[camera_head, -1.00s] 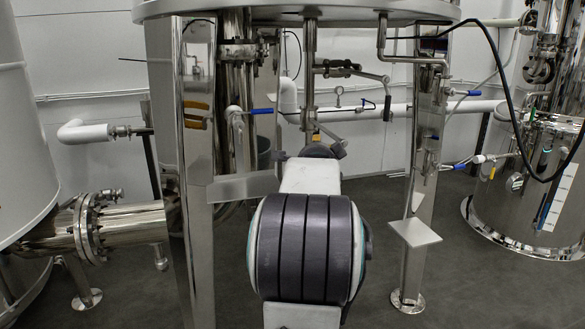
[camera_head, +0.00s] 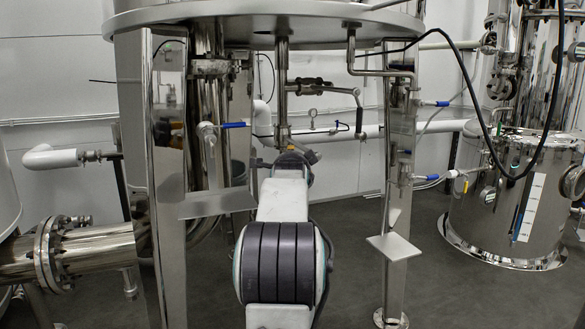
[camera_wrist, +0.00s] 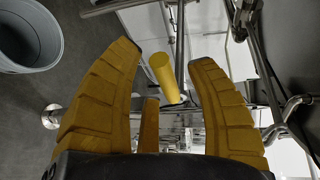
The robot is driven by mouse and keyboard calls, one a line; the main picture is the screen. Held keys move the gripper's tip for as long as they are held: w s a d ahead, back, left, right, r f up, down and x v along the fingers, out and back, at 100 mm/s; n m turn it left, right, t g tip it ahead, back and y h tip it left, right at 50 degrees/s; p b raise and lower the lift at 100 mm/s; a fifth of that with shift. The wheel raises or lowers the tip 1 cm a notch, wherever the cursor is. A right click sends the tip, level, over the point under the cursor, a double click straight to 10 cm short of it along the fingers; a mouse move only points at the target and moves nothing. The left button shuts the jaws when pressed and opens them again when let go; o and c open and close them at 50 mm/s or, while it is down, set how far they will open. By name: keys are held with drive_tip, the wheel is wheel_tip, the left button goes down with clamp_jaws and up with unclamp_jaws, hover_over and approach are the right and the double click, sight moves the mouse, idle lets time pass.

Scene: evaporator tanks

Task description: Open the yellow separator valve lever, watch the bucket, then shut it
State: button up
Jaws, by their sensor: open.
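The yellow lever handle (camera_wrist: 165,76) is a short cylinder in the wrist view. It shows between the two yellow-brown fingers of my gripper (camera_wrist: 164,56). The fingers are open and spread to either side of the handle, and I see no grip on it; the exact depth is hard to tell. In the head view my gripper (camera_head: 291,160) is under the tank's bottom pipe, and the lever cannot be made out for certain there. A grey bucket (camera_wrist: 28,38) stands on the floor at upper left in the wrist view, its visible inside looking empty.
The round steel tank (camera_head: 260,24) hangs above on steel legs (camera_head: 398,205) at either side of my arm. Blue-handled valves (camera_head: 232,125) and thin pipes are close by. A flanged pipe (camera_head: 85,252) is at left, and a steel vessel (camera_head: 505,205) at right.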

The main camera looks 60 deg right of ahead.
drive_tip(key=shift+w+d, duration=0.2)
drive_tip(key=shift+d, duration=0.1)
drive_tip(key=shift+c, duration=0.4)
clamp_jaws()
